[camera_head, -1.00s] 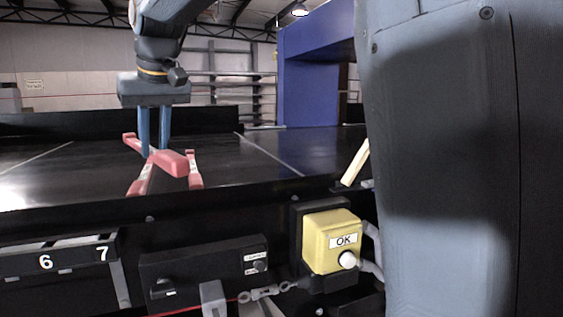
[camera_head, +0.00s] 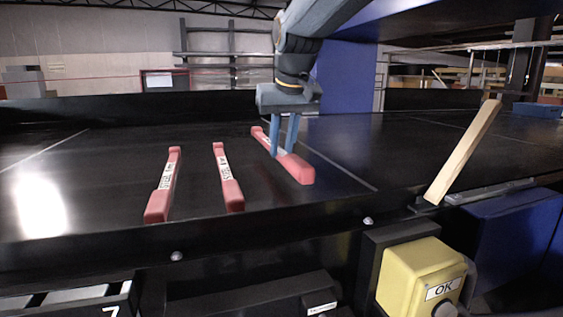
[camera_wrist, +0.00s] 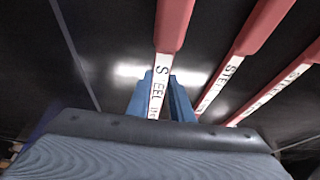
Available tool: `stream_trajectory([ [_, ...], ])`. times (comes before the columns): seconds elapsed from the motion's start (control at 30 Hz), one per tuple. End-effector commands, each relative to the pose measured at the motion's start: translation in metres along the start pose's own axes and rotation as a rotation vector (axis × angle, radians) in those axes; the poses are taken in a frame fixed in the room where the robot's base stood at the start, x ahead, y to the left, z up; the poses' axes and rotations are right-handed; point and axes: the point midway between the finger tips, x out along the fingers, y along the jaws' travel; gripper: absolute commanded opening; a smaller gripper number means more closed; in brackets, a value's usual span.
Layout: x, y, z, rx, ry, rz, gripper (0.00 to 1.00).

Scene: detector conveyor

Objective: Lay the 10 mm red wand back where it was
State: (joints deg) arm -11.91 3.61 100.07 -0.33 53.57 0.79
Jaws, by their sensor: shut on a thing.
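Three red wands with white labels show on the black conveyor in the head view. My gripper (camera_head: 284,150) is shut on the rightmost wand (camera_head: 297,171), with its blue fingers on either side of the label. I cannot tell whether this wand touches the belt or hangs just above it. In the wrist view the held wand (camera_wrist: 172,25) runs between the fingers, its label reading "STEEL"; the size is not legible. The middle wand (camera_head: 232,192) and left wand (camera_head: 158,204) lie apart on the belt; both also show to the right in the wrist view.
The black belt (camera_head: 95,185) is clear left of the wands and to the right of the held one. A pale wooden bar (camera_head: 463,155) leans up at the belt's right front edge. A yellow OK box (camera_head: 410,275) sits below the front rail.

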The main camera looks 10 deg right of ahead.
Motion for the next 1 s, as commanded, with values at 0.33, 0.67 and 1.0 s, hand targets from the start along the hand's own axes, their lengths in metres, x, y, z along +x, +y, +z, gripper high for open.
stream_trajectory([
  [0.33, 0.035, -0.001, 0.015, -0.001, -0.001, 0.0, 0.0],
  [0.67, 0.043, -0.002, 0.018, -0.003, 0.002, -0.001, 0.0],
  [1.0, 0.045, -0.002, 0.019, -0.003, 0.001, -0.001, 0.39],
])
